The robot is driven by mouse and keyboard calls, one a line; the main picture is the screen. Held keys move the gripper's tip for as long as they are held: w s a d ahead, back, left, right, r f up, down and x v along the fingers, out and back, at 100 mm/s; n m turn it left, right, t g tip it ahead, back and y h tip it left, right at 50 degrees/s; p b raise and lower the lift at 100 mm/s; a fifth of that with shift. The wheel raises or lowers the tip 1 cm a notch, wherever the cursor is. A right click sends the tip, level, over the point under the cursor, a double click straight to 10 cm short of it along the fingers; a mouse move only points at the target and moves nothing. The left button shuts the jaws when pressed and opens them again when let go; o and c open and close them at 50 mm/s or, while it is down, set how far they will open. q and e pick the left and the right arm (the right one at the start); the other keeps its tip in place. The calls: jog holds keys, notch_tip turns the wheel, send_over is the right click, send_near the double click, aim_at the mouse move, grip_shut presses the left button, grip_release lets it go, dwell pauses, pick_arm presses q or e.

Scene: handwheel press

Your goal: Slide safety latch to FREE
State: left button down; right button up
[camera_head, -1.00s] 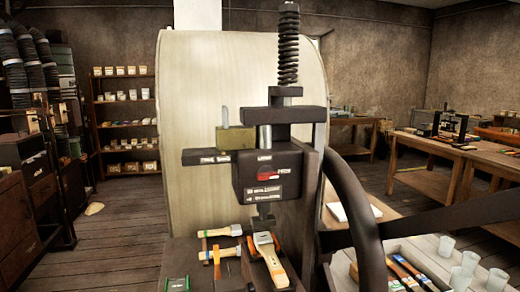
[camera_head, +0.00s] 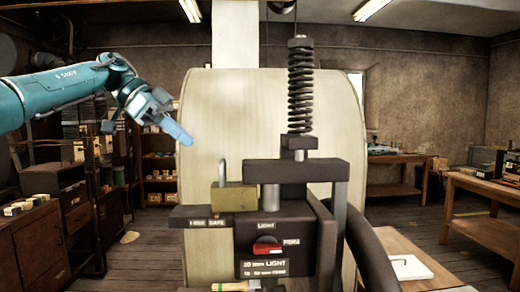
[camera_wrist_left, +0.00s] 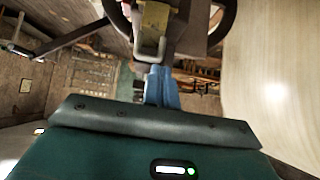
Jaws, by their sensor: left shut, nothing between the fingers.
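The safety latch, a brass padlock-like block (camera_head: 234,198) with a grey shackle, sits on a dark bar (camera_head: 190,217) on the press's left side. The bar's small labels seem to read FREE at left and SAFE at right, and the block is at the SAFE end. My left gripper (camera_head: 180,134) is shut and empty, its blue fingers pointing down and right, above and left of the latch and apart from it. In the left wrist view the blue fingers (camera_wrist_left: 162,88) point toward the brass block (camera_wrist_left: 154,18) and its shackle. My right gripper is out of view.
The press body (camera_head: 270,238) carries a red selector knob (camera_head: 266,248); a spring column (camera_head: 301,75) rises above. A large pale disc-like panel (camera_head: 235,115) stands behind the latch. A dark curved wheel rim (camera_head: 372,250) is at right. Air left of the latch is clear.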

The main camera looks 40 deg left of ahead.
pick_arm(q)
send_near(223, 159)
notch_tip(223, 159, up, 2)
jog(key=shift+w+d+r+g+y, duration=0.15)
jog(key=shift+d+r+g+y, duration=0.15)
jog(key=shift+d+y, duration=0.1)
jog(key=shift+f, duration=0.1)
jog(key=x, duration=1)
jog(key=shift+a, duration=0.1)
jog(key=shift+s+a, duration=1.35)
jog(key=shift+a, duration=0.15)
